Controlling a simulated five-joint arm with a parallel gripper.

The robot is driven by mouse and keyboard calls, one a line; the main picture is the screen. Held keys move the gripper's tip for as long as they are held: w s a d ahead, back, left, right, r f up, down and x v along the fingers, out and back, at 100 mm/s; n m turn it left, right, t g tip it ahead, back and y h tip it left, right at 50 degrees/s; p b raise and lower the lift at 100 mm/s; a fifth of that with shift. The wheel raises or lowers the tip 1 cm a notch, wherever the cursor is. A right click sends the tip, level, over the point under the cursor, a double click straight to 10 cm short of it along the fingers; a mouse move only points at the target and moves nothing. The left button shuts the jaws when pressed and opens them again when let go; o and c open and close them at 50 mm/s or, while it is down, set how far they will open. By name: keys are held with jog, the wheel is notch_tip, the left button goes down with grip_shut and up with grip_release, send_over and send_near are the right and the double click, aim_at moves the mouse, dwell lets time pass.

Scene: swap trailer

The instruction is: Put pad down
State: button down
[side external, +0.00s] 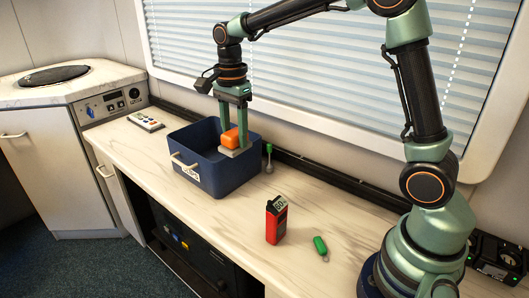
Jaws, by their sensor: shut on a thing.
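My gripper (234,138) points down over the blue bin (205,176) and is shut on the pad (230,138). The pad looks like a small orange block. A flat grey piece (236,152) shows at its lower right; I cannot tell whether it belongs to the pad or to my fingertips. The pad is within the bin's outline, near the rim height at the back right. The near wall hides the bin's floor, so I cannot tell whether the pad touches it.
A white remote-like device (146,121) lies left of the bin. A green-topped upright item (268,158) stands at its right. A red handheld meter (276,220) and a small green item (320,245) are at the front right. The counter (238,218) between is clear. Window blinds rise behind.

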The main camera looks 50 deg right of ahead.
notch_tip(320, 180, down, 19)
jog(key=shift+r, duration=0.15)
dwell(0.4)
jog(key=shift+c, duration=1.5)
grip_release()
notch_tip(320, 180, up, 12)
jog(key=s+r+n+t, duration=0.2)
jog(key=s+r+n, duration=0.3)
jog(key=s+n, duration=0.2)
jog(key=s+d+r+n+t, duration=0.1)
jog(key=s+r+n+t, duration=0.2)
jog(key=s+r+n, duration=0.3)
jog(key=shift+s+n+t, duration=0.3)
jog(key=shift+s+n, duration=0.75)
jog(key=shift+n, duration=1.45)
